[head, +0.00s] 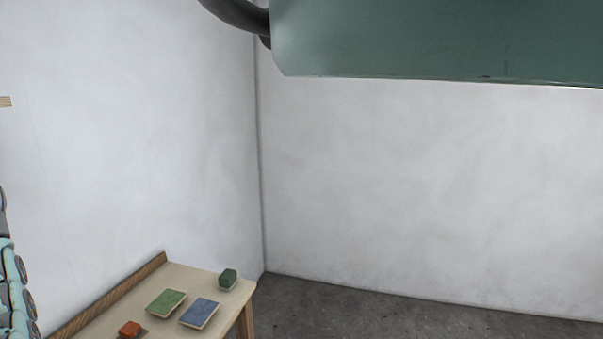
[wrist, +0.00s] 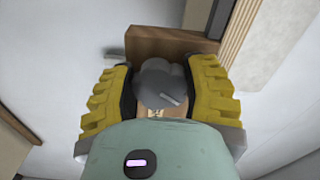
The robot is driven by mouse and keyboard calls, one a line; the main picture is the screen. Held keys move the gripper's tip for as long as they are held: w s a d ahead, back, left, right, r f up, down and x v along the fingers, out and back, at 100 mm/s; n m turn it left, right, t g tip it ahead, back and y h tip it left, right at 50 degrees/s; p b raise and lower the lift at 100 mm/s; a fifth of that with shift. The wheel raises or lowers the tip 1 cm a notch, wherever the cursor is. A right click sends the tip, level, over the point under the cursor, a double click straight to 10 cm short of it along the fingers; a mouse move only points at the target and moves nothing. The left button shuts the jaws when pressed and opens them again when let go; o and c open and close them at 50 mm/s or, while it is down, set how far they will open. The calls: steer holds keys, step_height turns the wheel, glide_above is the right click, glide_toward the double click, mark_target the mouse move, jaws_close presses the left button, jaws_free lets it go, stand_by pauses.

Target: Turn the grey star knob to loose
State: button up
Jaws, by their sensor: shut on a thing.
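The grey star knob (wrist: 163,84) is in the middle of the wrist view, in front of a brown wooden block (wrist: 165,42). It has rounded lobes and a light line on its face. My gripper (wrist: 165,88) has its two yellow ribbed fingers on the left and right sides of the knob, shut on it. My green gripper body covers the lower part of the view and hides what lies below the knob. A small light patch with a marking shows just under the knob, too small to read. The knob is not in the head view.
In the head view a wooden table (head: 110,300) stands at the lower left, with a green pad (head: 166,302), a blue pad (head: 199,312), a dark green block (head: 228,279) and an orange block (head: 129,328). The grey floor (head: 400,317) right of it is clear.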

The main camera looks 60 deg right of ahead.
steer(key=n+b, duration=0.1)
steer(key=b, duration=0.2)
steer(key=n+b, duration=0.1)
steer(key=b, duration=0.2)
steer(key=d+n+b, duration=0.1)
steer(key=n+b, duration=0.1)
steer(key=b, duration=0.1)
steer(key=shift+f, duration=0.4)
steer(key=n+b, duration=0.1)
steer(key=b, duration=0.1)
steer(key=n+b, duration=0.2)
steer(key=b, duration=0.1)
steer(key=shift+r+n, duration=0.3)
steer(key=shift+r, duration=0.25)
steer(key=o, duration=0.9)
steer(key=shift+d+r, duration=0.1)
steer(key=shift+c, duration=0.2)
steer(key=shift+a, duration=0.25)
steer(key=v, duration=1.2)
steer(key=shift+o, duration=0.4)
